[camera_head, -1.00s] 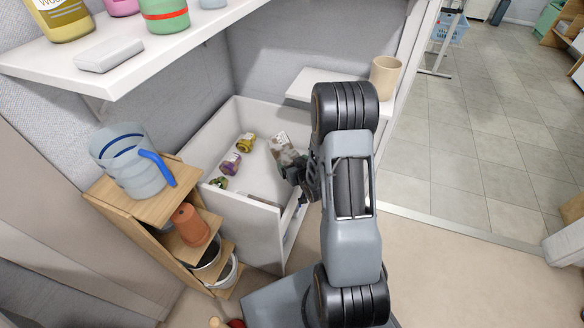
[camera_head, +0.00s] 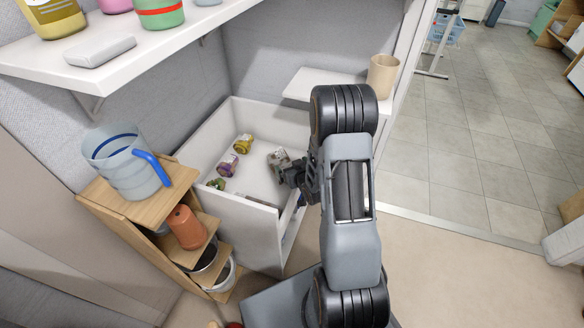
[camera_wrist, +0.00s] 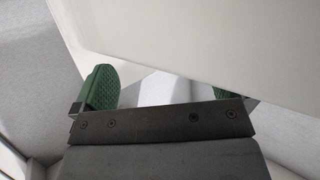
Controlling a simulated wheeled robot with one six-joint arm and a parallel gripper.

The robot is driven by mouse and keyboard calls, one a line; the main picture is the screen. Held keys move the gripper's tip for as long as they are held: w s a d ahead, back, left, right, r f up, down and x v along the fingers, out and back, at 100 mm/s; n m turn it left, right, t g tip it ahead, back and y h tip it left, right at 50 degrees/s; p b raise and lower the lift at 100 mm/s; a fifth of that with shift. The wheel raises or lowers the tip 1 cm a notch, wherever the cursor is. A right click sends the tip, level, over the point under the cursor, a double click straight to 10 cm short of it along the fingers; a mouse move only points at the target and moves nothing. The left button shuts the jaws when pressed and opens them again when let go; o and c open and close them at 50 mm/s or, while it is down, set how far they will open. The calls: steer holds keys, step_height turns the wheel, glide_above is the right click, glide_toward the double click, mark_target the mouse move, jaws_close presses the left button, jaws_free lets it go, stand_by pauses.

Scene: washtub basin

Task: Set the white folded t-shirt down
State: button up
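My gripper (camera_head: 290,176) is over the front right part of the white tub (camera_head: 258,222) in the head view, partly hidden behind my arm. In the wrist view my gripper's (camera_wrist: 162,95) fingers stand apart; the green left pad shows, and the right finger is mostly covered. A large plain off-white surface (camera_wrist: 215,45) fills the upper right there, very close. I cannot tell whether it is the t-shirt or a tub wall. No white folded t-shirt is clearly recognisable in the head view. A mottled grey-brown item (camera_head: 278,156) is in the tub beside my gripper.
A yellow can (camera_head: 243,143), a purple-labelled can (camera_head: 228,164) and a green item (camera_head: 216,184) lie in the tub's left side. A wooden stand with a jug (camera_head: 128,165) is left of it. A beige cup (camera_head: 382,76) stands on a small shelf behind. Floor at right is open.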

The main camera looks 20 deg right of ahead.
steer(key=shift+r+p, duration=0.5)
steer(key=shift+p, duration=0.05)
steer(key=r+p+v, duration=0.1)
steer(key=p+v, duration=1)
steer(key=v, duration=0.1)
step_height(320, 180, up, 13)
steer(key=w+a+g+h, duration=0.1)
steer(key=w+a+g, duration=0.15)
steer(key=g, duration=0.35)
steer(key=s+a+r+g, duration=0.4)
steer(key=s+a+r, duration=0.3)
steer(key=s+r, duration=0.4)
steer(key=shift+s+a+g+y, duration=0.3)
steer(key=shift+s+a+y, duration=0.1)
steer(key=shift+r, duration=0.1)
